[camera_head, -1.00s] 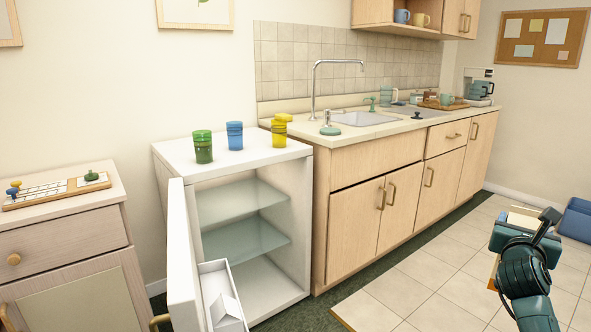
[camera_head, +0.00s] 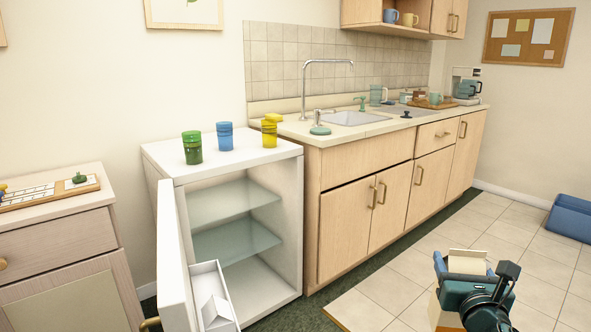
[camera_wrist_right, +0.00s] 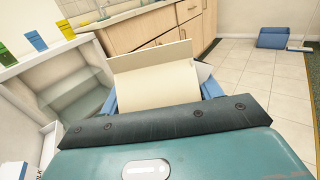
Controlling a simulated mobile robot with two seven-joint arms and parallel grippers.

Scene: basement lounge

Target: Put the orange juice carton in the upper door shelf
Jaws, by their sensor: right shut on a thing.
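The carton (camera_head: 447,311), white and orange with a pale folded top, is in my right gripper (camera_head: 465,268) at the lower right of the head view. In the wrist view its cream top (camera_wrist_right: 155,82) sits between the blue fingers of the right gripper (camera_wrist_right: 160,95), which is shut on it. The small white fridge (camera_head: 222,172) stands open to the left, apart from the carton. Its door (camera_head: 170,255) swings toward me. A white door shelf (camera_head: 207,267) holds a white gable-topped carton (camera_head: 216,313); other door shelves are hidden. My left gripper is out of view.
Green (camera_head: 192,148), blue (camera_head: 225,136) and yellow (camera_head: 269,131) cups stand on the fridge. Its glass shelves (camera_head: 235,238) look empty. A wooden counter (camera_head: 345,215) adjoins it; a drawer cabinet (camera_head: 60,235) is left. The tiled floor (camera_head: 480,215) is largely clear.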

